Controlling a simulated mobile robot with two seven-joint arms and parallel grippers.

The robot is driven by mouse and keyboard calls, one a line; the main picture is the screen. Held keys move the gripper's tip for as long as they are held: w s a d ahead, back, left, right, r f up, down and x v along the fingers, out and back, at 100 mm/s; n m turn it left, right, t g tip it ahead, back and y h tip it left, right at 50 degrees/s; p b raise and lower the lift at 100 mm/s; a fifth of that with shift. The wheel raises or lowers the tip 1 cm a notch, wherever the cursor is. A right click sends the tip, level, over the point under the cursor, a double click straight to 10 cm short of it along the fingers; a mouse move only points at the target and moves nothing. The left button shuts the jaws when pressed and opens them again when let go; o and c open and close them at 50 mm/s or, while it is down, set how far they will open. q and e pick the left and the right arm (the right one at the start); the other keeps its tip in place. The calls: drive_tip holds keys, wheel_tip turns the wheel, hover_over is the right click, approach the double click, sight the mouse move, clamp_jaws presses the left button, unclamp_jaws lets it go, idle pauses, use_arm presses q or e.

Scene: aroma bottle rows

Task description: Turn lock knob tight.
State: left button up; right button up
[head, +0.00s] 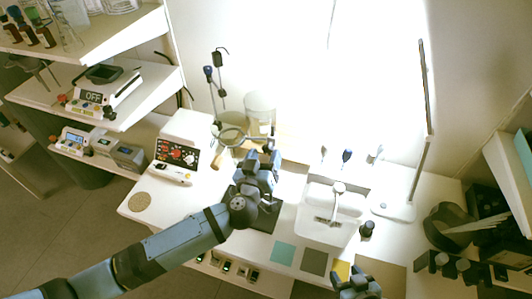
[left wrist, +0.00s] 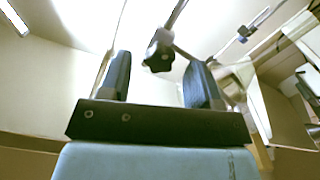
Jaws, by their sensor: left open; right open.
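My left gripper (head: 264,156) is open over the middle of the bench, in front of the glass beaker (head: 260,108). In the left wrist view a black star-shaped lock knob (left wrist: 159,52) on a thin metal rod shows in the gap between the two dark fingers, towards the fingertips. I cannot tell from the picture whether either finger touches it. In the head view the knob cannot be made out and is probably hidden behind the gripper. My right gripper (head: 352,277) is open at the bottom edge of the head view, apart from the knob.
A white device with a red-knobbed panel (head: 177,155) stands left of my left gripper. A white sink (head: 327,212) with a faucet is to the right. A tall stand (head: 396,209) rises further right. Teal and grey squares (head: 284,252) lie near the front edge.

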use_arm(q)
drive_tip(key=b+v, duration=0.1)
drive_tip(key=v, duration=1.1)
drive_tip(key=shift+s, duration=0.25)
drive_tip(key=shift+r, duration=0.15)
